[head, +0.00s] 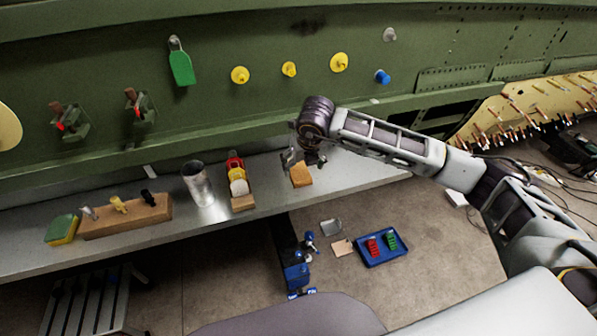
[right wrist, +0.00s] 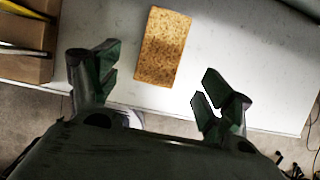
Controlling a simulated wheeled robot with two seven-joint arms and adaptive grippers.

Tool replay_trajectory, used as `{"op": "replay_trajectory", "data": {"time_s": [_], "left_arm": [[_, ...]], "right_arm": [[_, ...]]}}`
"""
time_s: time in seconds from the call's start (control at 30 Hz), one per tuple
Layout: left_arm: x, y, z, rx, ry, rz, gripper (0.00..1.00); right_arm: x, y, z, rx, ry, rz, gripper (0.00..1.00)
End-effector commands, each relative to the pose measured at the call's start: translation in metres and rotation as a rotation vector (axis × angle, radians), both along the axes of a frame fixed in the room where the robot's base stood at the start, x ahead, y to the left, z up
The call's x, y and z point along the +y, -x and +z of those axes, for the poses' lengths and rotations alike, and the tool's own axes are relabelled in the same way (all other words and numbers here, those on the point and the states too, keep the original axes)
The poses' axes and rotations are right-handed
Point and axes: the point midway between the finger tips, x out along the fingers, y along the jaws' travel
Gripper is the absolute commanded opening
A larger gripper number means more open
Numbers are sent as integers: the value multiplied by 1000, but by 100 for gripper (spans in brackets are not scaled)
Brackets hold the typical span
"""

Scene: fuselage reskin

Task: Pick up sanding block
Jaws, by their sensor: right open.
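The sanding block, a tan-orange rectangular block (head: 301,174), lies on the grey shelf below the green fuselage panel. In the right wrist view the block (right wrist: 163,46) lies flat on the pale surface, ahead of and between the two fingers. My right gripper (head: 306,160) is over the shelf close to the block in the head view. My left gripper is not in view.
On the shelf (head: 340,180) stand a wooden box (head: 242,202) with bottles, a metal cup (head: 198,183), a wooden tool holder (head: 125,217) and a yellow-green sponge (head: 61,230). The fuselage panel (head: 250,110) rises behind. Shelf right of the block is clear.

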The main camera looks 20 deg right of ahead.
Motion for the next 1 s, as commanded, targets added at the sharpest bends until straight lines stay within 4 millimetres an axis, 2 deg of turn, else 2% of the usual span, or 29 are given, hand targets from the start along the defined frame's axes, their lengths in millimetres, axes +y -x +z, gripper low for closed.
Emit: {"op": "replay_trajectory", "data": {"time_s": [0.17, 0.63, 1.0], "left_arm": [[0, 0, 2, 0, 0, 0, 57], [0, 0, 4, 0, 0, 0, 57], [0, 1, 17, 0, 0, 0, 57]], "right_arm": [[0, -4, -9, 0, 0, 0, 80], [0, -6, -14, 0, 0, -1, 80], [0, -22, -45, 1, 1, -1, 80]]}}
